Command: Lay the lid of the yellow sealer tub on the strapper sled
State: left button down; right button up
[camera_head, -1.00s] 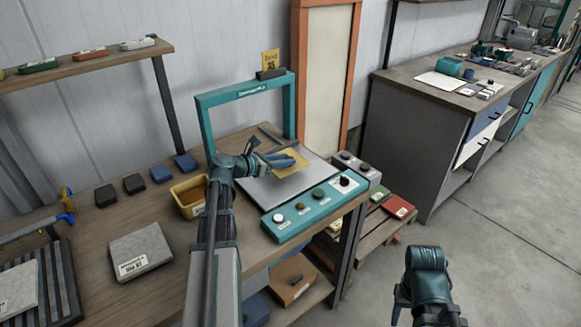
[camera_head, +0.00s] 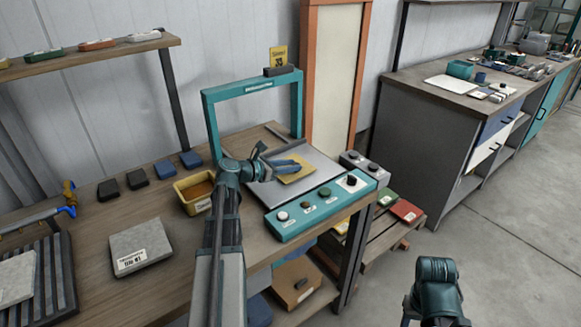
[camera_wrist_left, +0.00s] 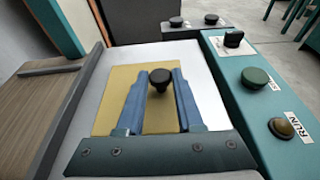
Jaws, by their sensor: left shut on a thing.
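The yellow square lid (camera_head: 297,176) has a dark knob (camera_wrist_left: 160,78). My left gripper (camera_head: 285,166) is shut on this knob, its blue fingers on either side of it in the left wrist view (camera_wrist_left: 156,92). The lid is flat over the grey plate of the strapper sled (camera_head: 322,167), within its edges; I cannot tell whether it touches. The yellow sealer tub (camera_head: 184,208) stands open to the left, brown inside. My right gripper (camera_head: 408,306) is only partly in view at the bottom right; its fingers cannot be made out.
The teal arch (camera_head: 208,118) stands behind the plate and a teal button panel (camera_head: 300,220) runs along its front. Blue and black blocks (camera_head: 137,177) line the bench's back. A grey labelled slab (camera_head: 141,243) lies at left. Floor at right is clear.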

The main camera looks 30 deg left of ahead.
pick_arm(q)
jog(key=c, duration=0.5)
grip_release()
jog(key=shift+c, duration=0.2)
jog(key=shift+r, duration=0.1)
jog(key=shift+s+r+p, duration=0.15)
jog(key=shift+p, duration=0.25)
jog(key=p+v, duration=0.3)
jog(key=v, duration=0.8)
jog(key=shift+s+a, duration=0.25)
jog(key=shift+s, duration=0.05)
